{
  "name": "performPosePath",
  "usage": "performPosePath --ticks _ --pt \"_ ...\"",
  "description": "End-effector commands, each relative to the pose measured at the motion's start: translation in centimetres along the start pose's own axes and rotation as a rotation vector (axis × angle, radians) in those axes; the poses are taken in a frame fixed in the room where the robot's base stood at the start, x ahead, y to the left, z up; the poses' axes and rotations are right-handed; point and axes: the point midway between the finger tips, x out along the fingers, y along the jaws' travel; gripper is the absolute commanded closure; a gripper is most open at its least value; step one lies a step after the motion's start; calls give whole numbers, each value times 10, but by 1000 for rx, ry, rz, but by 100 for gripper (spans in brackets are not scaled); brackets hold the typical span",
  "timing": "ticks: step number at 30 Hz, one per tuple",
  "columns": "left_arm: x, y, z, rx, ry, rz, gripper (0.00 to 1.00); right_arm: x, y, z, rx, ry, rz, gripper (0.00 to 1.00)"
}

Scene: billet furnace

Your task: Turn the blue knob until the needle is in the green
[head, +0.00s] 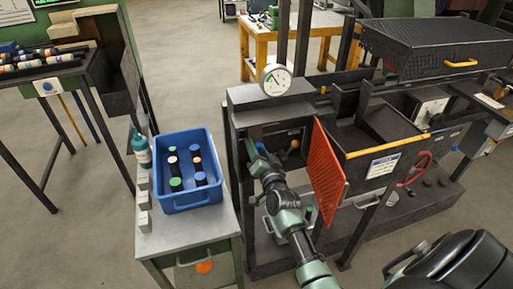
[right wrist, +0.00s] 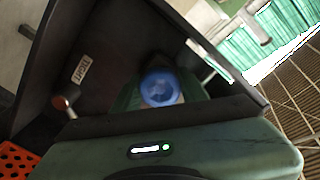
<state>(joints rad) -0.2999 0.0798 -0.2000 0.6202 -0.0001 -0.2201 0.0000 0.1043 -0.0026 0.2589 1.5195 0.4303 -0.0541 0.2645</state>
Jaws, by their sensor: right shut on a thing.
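The blue knob (right wrist: 158,87) shows in the right wrist view, inside a dark recess, with my green gripper body in front of it. In the head view my right gripper (head: 259,151) reaches into the open front of the furnace control box and is shut on the knob, mostly hiding it. The round white gauge (head: 275,80) stands on top of the box, with a small green zone at its upper left. The needle is too small to place exactly against the green. My left gripper is not in view.
An orange perforated panel (head: 328,172) stands just right of my right arm. An orange ball-ended lever (head: 294,144) is close beside the gripper. A blue crate (head: 190,207) with several capped cylinders sits on the cabinet to the left. Open floor lies beyond.

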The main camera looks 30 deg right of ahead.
Motion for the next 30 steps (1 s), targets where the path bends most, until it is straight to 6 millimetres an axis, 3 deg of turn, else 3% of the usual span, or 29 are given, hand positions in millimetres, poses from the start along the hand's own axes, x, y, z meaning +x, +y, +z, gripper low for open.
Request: performPosePath --ticks 15,16,18,30 --pt "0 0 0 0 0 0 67 0 1 1 17 -2 1 98" --pt "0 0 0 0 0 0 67 0 1 1 17 -2 1 49" --pt "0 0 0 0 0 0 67 0 1 1 17 -2 1 36" --pt "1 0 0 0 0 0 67 -9 1 2 17 -2 1 36"
